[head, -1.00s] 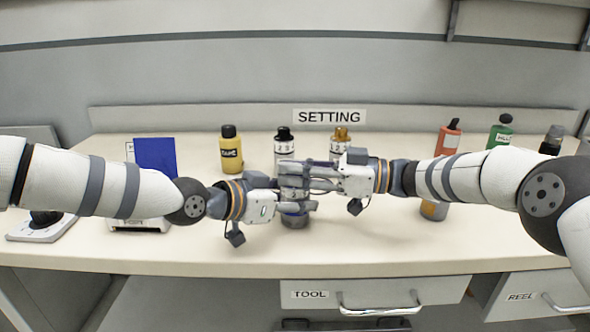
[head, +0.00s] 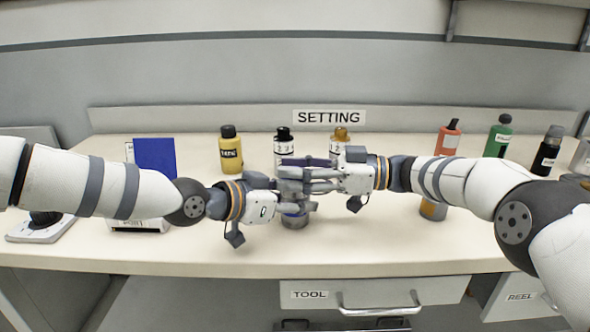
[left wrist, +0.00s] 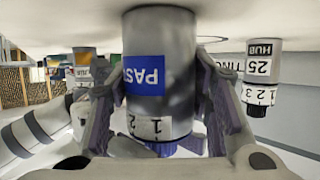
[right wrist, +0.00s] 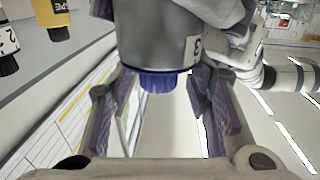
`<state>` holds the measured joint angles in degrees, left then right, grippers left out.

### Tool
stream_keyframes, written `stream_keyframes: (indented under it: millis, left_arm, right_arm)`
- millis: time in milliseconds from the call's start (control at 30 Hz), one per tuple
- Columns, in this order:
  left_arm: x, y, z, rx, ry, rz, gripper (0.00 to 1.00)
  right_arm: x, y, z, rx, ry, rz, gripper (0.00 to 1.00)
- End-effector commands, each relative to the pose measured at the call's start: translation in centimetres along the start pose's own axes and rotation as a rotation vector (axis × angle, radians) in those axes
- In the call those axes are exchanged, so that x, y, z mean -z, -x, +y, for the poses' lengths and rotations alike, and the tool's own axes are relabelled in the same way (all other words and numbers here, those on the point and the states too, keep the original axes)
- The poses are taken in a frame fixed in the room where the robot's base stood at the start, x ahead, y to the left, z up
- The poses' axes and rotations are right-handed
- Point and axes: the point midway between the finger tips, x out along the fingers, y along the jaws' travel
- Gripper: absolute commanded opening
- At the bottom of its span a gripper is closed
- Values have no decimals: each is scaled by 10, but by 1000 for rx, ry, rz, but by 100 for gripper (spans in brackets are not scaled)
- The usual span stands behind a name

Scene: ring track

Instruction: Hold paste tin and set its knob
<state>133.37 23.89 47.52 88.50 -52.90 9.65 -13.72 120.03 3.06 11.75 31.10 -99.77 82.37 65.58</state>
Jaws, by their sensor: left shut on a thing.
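The paste tin (head: 294,220) is a grey cylinder standing upright near the middle of the bench, its upper part mostly hidden in the head view. The left wrist view shows the tin (left wrist: 160,50) upside down, with a blue PASTE label and a white number band. My left gripper (head: 291,206) is shut on the tin's body. The blue knob (right wrist: 158,82) shows in the right wrist view at the tin's end. My right gripper (head: 297,180) is open at the tin's top, with its fingers on either side of the knob and a gap visible.
A yellow bottle (head: 231,152) and two white dial containers, one black-topped (head: 284,136) and one gold-topped (head: 340,134), stand behind. Orange (head: 448,142), green (head: 497,140) and black (head: 546,155) bottles stand right. A blue panel (head: 155,157) stands left. The front bench strip is clear.

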Motion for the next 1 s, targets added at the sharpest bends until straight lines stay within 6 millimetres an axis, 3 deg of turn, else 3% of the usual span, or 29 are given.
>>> stream_keyframes:
  millis: [167,500,600,1000]
  left_arm:
    - [-3,0,0,-1,2,-5,14]
    - [-3,0,0,-1,3,-5,14]
    - [-3,0,0,-1,3,-5,14]
    - [-3,0,0,0,3,-5,14]
  right_arm:
    - [4,0,0,1,0,0,45]
    - [79,0,-1,1,3,0,45]
    - [93,0,0,1,2,0,45]
    - [102,-2,2,-12,4,4,45]
